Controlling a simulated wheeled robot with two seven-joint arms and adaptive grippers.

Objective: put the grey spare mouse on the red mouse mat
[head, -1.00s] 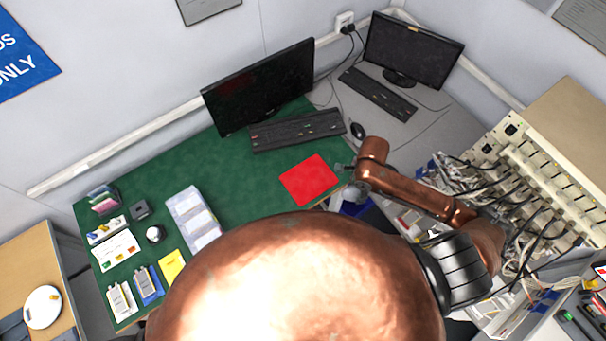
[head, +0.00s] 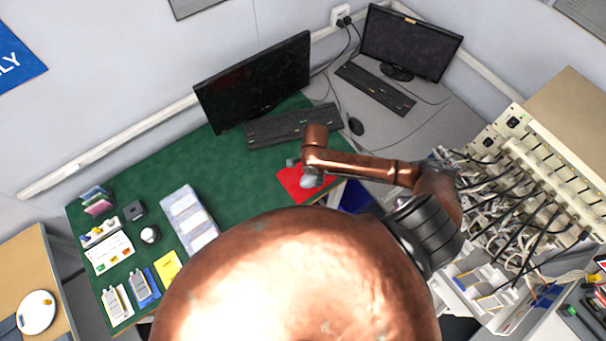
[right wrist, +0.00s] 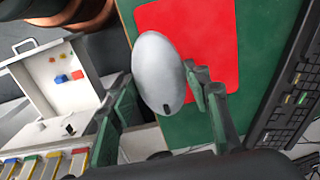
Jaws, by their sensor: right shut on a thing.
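The grey spare mouse (right wrist: 158,70) is held in my right gripper (right wrist: 163,88), which is shut on it. In the head view the mouse (head: 312,180) shows as a pale shape below my right wrist, over the right part of the red mouse mat (head: 288,182). The mat lies flat on the green desk. In the right wrist view the mouse covers the left edge of the mat (right wrist: 205,45). It looks raised above the mat, but its exact height is unclear. My arm and the mouse hide part of the mat. My left gripper is not in view.
A black keyboard (head: 290,125) and monitor (head: 255,85) stand behind the mat. A black mouse (head: 355,126) lies on the grey desk. A cabled rack (head: 520,170) stands at the right.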

